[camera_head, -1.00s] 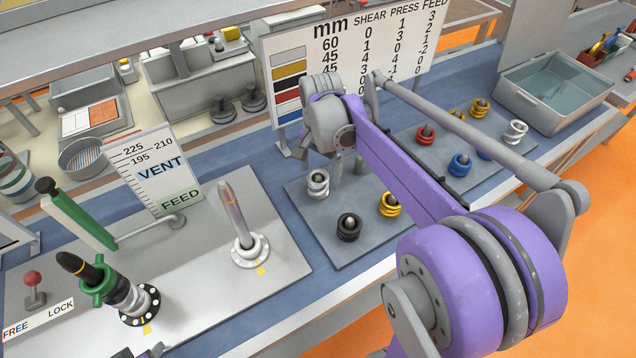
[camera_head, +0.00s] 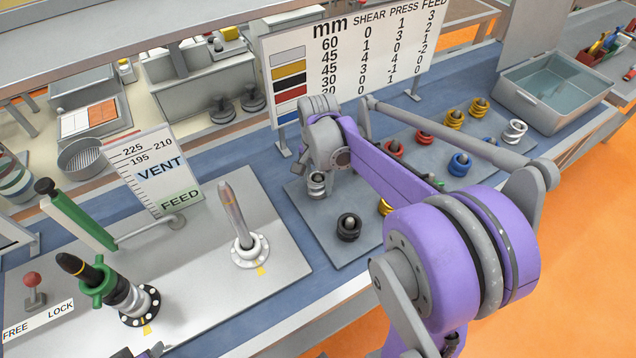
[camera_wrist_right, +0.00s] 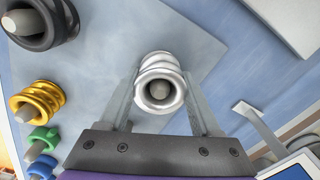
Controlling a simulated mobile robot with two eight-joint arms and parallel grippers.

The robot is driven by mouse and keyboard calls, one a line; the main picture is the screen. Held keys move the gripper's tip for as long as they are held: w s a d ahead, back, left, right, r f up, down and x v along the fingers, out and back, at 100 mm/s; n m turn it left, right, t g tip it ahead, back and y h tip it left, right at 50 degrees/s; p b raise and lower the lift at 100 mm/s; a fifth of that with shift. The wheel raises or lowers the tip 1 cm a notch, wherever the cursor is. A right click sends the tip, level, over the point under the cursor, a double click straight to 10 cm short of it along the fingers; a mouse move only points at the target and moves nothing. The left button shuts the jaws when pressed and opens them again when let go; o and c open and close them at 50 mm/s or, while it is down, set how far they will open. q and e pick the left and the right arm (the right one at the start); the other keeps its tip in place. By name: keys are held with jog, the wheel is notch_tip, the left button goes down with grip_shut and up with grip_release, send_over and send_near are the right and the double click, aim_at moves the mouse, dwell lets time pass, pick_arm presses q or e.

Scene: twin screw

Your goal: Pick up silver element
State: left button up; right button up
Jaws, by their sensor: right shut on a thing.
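The silver element (camera_wrist_right: 160,76) is a shiny ribbed ring on a peg, seen between the two fingers of my right gripper (camera_wrist_right: 163,90) in the right wrist view. In the head view the silver element (camera_head: 317,184) sits at the left back corner of the grey board, and my right gripper (camera_head: 318,176) is down around it. The gripper is shut on the silver element. The fingers partly hide it in the head view. My left gripper does not show clearly in any view.
On the grey board (camera_head: 330,240) stand a black element (camera_head: 349,227), a yellow one (camera_head: 385,207), a red one (camera_head: 424,138), a blue one (camera_head: 460,164) and others on pegs. A sign (camera_head: 345,65) stands behind. A grey bin (camera_head: 553,95) is at the right back. A metal plate (camera_head: 215,285) with a spindle lies left.

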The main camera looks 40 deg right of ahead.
grip_shut()
